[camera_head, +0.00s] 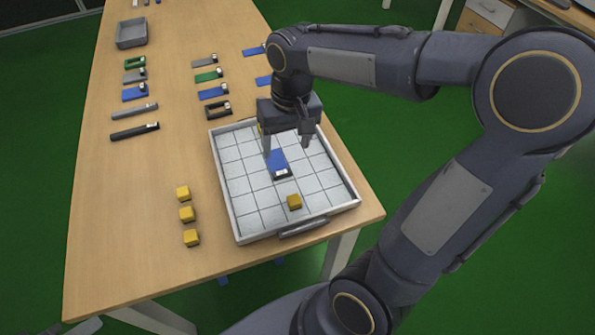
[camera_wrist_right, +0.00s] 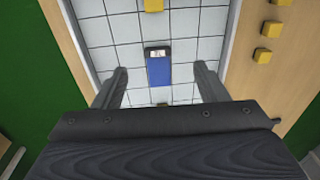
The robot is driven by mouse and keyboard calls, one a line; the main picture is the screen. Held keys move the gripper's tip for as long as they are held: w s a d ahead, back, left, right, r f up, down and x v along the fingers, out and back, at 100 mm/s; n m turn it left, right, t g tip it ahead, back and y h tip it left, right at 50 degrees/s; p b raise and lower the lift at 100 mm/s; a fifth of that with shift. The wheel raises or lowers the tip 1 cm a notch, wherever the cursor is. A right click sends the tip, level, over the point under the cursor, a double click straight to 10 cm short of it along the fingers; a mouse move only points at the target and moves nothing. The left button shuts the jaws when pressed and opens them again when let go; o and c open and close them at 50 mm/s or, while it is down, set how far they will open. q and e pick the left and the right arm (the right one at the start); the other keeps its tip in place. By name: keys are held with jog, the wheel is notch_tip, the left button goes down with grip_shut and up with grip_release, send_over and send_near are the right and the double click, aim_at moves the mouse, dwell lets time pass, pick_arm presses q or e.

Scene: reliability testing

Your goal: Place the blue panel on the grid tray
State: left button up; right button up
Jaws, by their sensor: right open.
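The blue panel (camera_head: 276,160) lies on the white grid of the grid tray (camera_head: 242,212), with a dark end and a small white label facing the front. It also shows in the right wrist view (camera_wrist_right: 158,72), flat on the tiles between the fingers. My right gripper (camera_head: 286,150) is over the tray, just above and behind the blue panel. Its fingers (camera_wrist_right: 160,85) are spread open on both sides of the panel, with a gap to it on each side. My left gripper is in neither view.
One yellow cube (camera_head: 294,202) sits on the tray near its front; several more (camera_head: 187,214) stand on the table left of it. Several blue, green, grey and black panels (camera_head: 134,94) lie behind. A grey bin (camera_head: 131,33) stands at the back left. The table's front left is clear.

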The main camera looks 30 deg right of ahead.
jog(key=s+a+n+t+y, duration=0.1)
jog(key=s+a+t+y, duration=0.2)
jog(key=s, duration=1.1)
jog(key=shift+s+a+f+t, duration=0.3)
jog(key=shift+a+t, duration=0.25)
jog(key=shift+t, duration=0.45)
notch_tip(320, 180, up, 6)
jog(key=p, duration=0.6)
jog(key=shift+r, duration=0.15)
